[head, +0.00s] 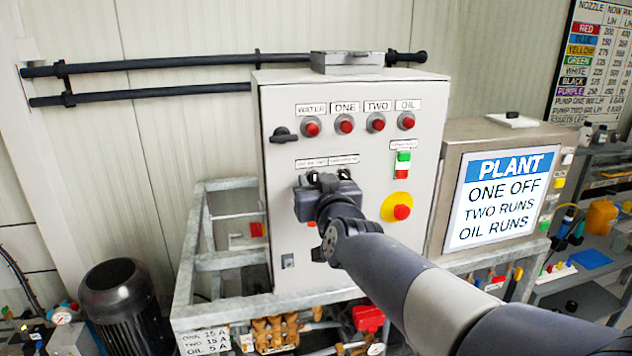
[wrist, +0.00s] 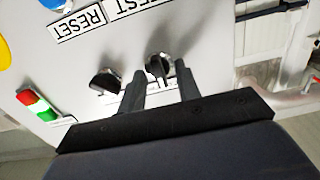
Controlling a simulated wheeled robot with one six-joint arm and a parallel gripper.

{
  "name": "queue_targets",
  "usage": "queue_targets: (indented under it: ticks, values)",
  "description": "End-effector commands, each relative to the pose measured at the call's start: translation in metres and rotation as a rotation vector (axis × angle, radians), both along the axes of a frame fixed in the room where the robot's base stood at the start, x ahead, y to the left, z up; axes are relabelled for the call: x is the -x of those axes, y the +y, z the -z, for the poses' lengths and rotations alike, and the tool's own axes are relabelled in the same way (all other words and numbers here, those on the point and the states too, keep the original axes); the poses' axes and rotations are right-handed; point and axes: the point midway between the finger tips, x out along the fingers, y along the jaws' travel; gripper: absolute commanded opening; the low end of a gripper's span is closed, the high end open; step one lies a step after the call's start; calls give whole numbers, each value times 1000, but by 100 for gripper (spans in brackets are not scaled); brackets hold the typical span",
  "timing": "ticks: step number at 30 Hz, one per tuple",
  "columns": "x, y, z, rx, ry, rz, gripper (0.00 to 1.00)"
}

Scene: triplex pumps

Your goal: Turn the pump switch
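The pale control cabinet (head: 340,110) stands ahead. In the wrist view, two black rotary switches sit on its panel: one knob (wrist: 105,80) to the left and another knob (wrist: 160,67) farther right. My gripper (wrist: 160,80) is open, its fingertips on either side of the right knob, with gaps between. I cannot tell how deep the fingers reach around it. In the head view, my gripper (head: 322,178) is at the middle of the panel and hides most of both knobs. The labels above them are too small to read.
Red lamps labelled WATER, ONE (head: 345,123), TWO and OIL line the panel top. A black handle (head: 284,134), a green-red-white element (head: 403,165) and a red emergency button (head: 402,212) are nearby. A sign (head: 503,198) reads PLANT, ONE OFF, TWO RUNS, OIL RUNS.

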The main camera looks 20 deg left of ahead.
Motion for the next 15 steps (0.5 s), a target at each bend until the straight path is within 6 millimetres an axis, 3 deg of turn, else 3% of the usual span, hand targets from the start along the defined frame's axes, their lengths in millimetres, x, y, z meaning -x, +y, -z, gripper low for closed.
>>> queue_targets:
  ticks: [2, 13, 15]
  values:
    - [0, 0, 0, 0, 0, 0, 32]
    - [0, 0, 0, 0, 0, 0, 2]
    - [0, 0, 0, 0, 0, 0, 0]
